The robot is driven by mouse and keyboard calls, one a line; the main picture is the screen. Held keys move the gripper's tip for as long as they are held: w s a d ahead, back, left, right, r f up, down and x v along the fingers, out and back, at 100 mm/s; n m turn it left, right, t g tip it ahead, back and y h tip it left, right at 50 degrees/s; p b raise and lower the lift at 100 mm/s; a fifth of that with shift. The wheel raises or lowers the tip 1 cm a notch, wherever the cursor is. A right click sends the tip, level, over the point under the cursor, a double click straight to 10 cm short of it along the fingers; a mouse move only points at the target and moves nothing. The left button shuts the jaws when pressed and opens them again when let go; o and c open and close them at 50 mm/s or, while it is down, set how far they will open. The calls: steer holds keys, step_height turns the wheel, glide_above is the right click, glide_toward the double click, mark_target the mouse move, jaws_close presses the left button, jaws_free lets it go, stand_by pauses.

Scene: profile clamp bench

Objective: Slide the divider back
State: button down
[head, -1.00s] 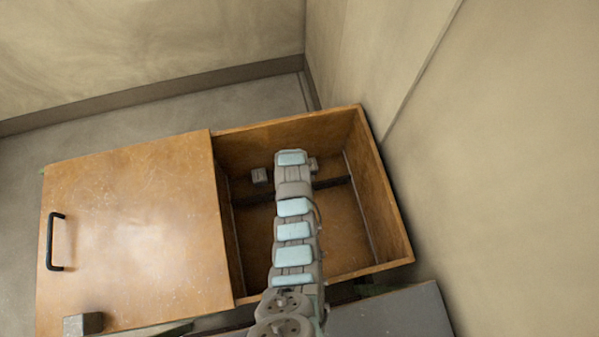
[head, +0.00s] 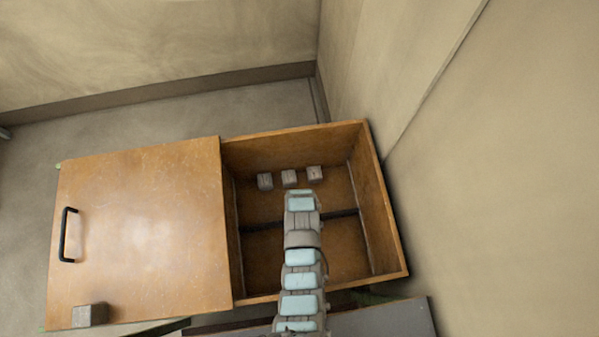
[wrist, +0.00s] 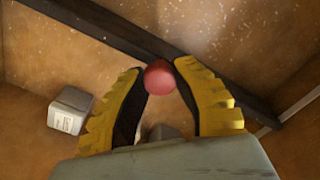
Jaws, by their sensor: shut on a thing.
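The divider (head: 262,226) is a dark bar running across the inside of an open wooden box (head: 392,215). In the wrist view the dark bar (wrist: 112,28) crosses diagonally past my fingertips, with a red knob (wrist: 160,78) beside it. My gripper (wrist: 159,76) has yellow ribbed fingers closed around the knob. In the head view my arm covers the middle of the divider and hides my fingers and the knob. Three small grey blocks (head: 289,178) stand in a row in the far part of the box, apart from the divider.
A wooden lid or panel (head: 145,225) with a black handle (head: 68,235) covers the left side. A grey block (head: 90,315) sits on its near left corner. A wall (head: 480,180) rises close on the right. The near part of the box floor looks clear.

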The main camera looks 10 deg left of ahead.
steer(key=shift+s+d+f, duration=0.1)
steer(key=shift+s, duration=0.1)
steer(key=c, duration=0.7)
jaws_free()
steer(key=shift+s, duration=0.1)
steer(key=shift+c, duration=0.2)
steer(key=shift+r, duration=0.65)
step_height(320, 180, up, 11)
